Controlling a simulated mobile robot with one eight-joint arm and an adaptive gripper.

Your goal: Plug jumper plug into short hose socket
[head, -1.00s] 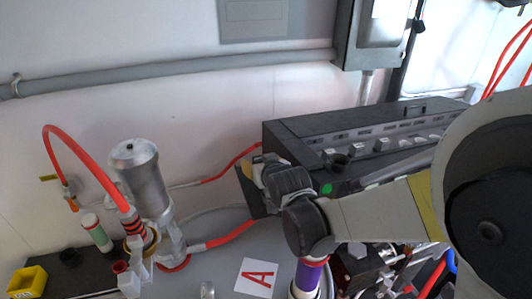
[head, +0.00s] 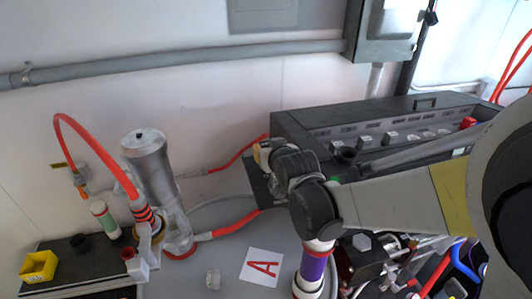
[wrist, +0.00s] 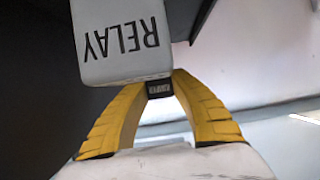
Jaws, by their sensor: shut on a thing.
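My gripper (head: 262,154) is at the near left end of a long dark panel box (head: 330,117) in the head view. In the wrist view its two yellow fingers (wrist: 159,90) are closed on a small dark piece with a tiny label, which I take for the jumper plug (wrist: 159,87). A white block marked RELAY (wrist: 122,40) stands just beyond the fingertips and looks upside down. I cannot tell whether it touches the held piece. The short hose socket cannot be made out for sure. A red hose (head: 235,224) runs below my gripper.
A silver cylinder (head: 148,160) with an arched red hose (head: 92,140) stands at left. A yellow bin (head: 38,266) sits on a dark bench. Pipes and hoses crowd the lower right.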

